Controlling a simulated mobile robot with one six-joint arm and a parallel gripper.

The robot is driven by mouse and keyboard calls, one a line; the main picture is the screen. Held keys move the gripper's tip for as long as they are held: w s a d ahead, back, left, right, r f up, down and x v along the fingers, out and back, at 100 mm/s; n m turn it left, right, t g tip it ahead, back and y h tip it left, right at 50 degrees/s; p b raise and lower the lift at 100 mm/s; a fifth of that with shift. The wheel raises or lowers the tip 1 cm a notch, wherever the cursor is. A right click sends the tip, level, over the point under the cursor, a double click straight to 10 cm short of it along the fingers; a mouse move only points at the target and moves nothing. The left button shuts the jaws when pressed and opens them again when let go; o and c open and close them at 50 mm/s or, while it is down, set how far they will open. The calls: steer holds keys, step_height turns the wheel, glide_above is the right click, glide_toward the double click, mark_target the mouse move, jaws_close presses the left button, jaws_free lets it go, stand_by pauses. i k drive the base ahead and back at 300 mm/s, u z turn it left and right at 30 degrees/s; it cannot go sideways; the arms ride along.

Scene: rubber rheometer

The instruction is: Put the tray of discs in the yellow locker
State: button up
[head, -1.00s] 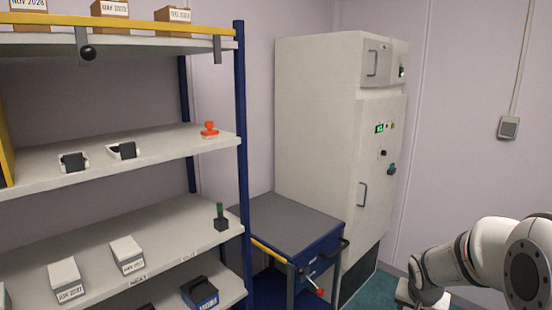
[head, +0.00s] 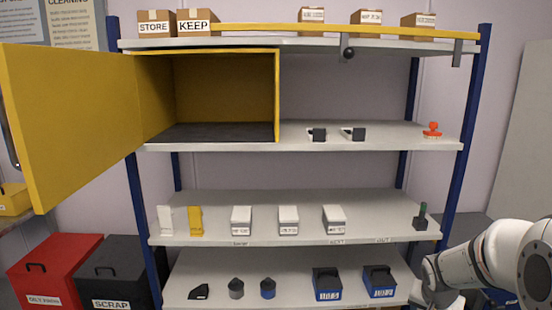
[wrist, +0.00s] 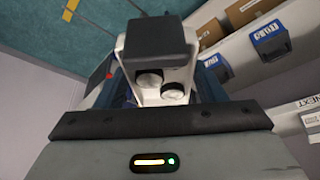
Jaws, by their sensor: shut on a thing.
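The yellow locker (head: 278,95) stands on the upper shelf at the left in the head view. Its door (head: 70,120) is swung wide open to the left, and its inside looks empty with a dark floor. In the wrist view my gripper (wrist: 160,55) is shut on the tray of discs (wrist: 138,92), a small white tray with a black block and pale round discs in it. The fingertips are hidden or hard to make out. In the head view my arm reaches in at the lower right, and the tray is not clearly seen there.
Two small white holders with black blocks (head: 354,134) and a red stamp (head: 432,129) stand right of the locker. Lower shelves hold labelled boxes (head: 288,219) and blue bins (head: 328,285). Red (head: 60,268) and black (head: 115,268) bins stand at the lower left.

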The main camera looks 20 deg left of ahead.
mark_target(206, 136)
steer(key=u, duration=1.35)
steer(key=i, duration=1)
steer(key=k, duration=0.9)
steer(key=u, duration=0.05)
